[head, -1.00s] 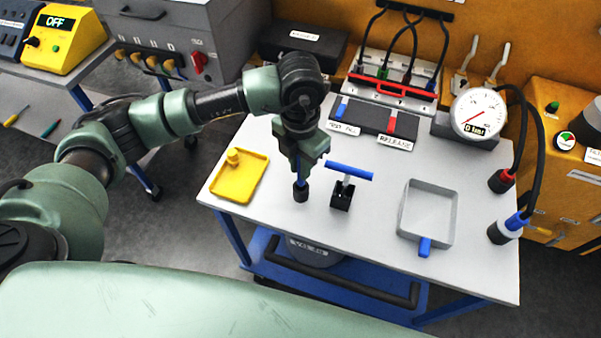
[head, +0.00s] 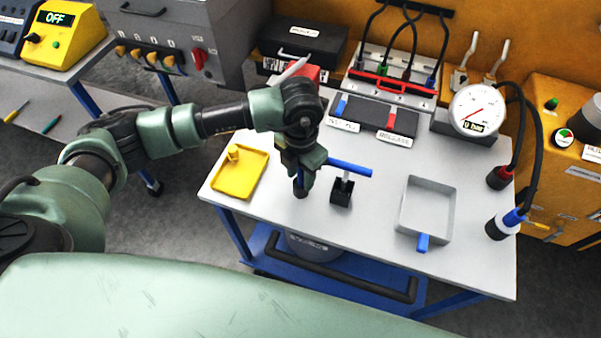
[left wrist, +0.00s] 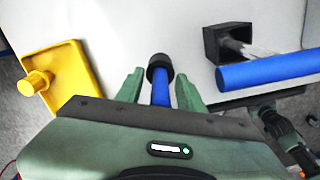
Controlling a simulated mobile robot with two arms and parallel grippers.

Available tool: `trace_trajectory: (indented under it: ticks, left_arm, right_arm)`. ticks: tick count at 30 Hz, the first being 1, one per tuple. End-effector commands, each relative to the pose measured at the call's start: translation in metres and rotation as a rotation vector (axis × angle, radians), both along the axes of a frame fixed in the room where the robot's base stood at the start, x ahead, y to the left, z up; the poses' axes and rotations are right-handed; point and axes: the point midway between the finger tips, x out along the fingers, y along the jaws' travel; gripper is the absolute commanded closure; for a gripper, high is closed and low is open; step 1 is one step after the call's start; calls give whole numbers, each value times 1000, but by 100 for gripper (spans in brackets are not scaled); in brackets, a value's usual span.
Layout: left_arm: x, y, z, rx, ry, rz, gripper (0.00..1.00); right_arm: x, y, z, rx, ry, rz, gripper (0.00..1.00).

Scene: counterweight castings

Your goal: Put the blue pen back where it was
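The blue pen (left wrist: 161,92) stands on the white worktop between the fingers of my left gripper (left wrist: 160,88). A black collar or cup is at its lower end. In the left wrist view a gap shows on each side of the pen, so the fingers look open around it. In the head view my left gripper (head: 301,186) is low over the worktop, between the yellow tray and the blue-barred handle, and largely hides the pen. I cannot make out my right gripper in either view.
Close to the right is a blue crossbar (head: 350,168) on a black block (head: 342,192). A yellow tray (head: 238,190) lies to the left. A grey open tray (head: 404,220) with a blue tab, and a gauge (head: 478,111), are farther right. Worktop (head: 375,232) is clear between them.

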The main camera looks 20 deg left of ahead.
Motion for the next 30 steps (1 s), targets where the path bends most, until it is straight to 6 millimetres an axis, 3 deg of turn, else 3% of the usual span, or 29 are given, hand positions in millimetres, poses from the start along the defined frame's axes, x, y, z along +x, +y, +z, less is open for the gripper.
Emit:
trace_trajectory:
  ticks: [8,10,24,30]
  left_arm:
    - [0,0,5,0,0,0,62]
    - [1,0,9,0,-3,0,62]
    - [1,0,101,-1,-5,-1,62]
    - [0,0,120,0,-1,0,62]
  right_arm:
    - [0,1,5,1,-1,0,43]
    - [1,1,-2,1,-1,0,43]
    - [1,4,-33,5,-1,0,43]
    - [1,4,-36,5,-1,0,43]
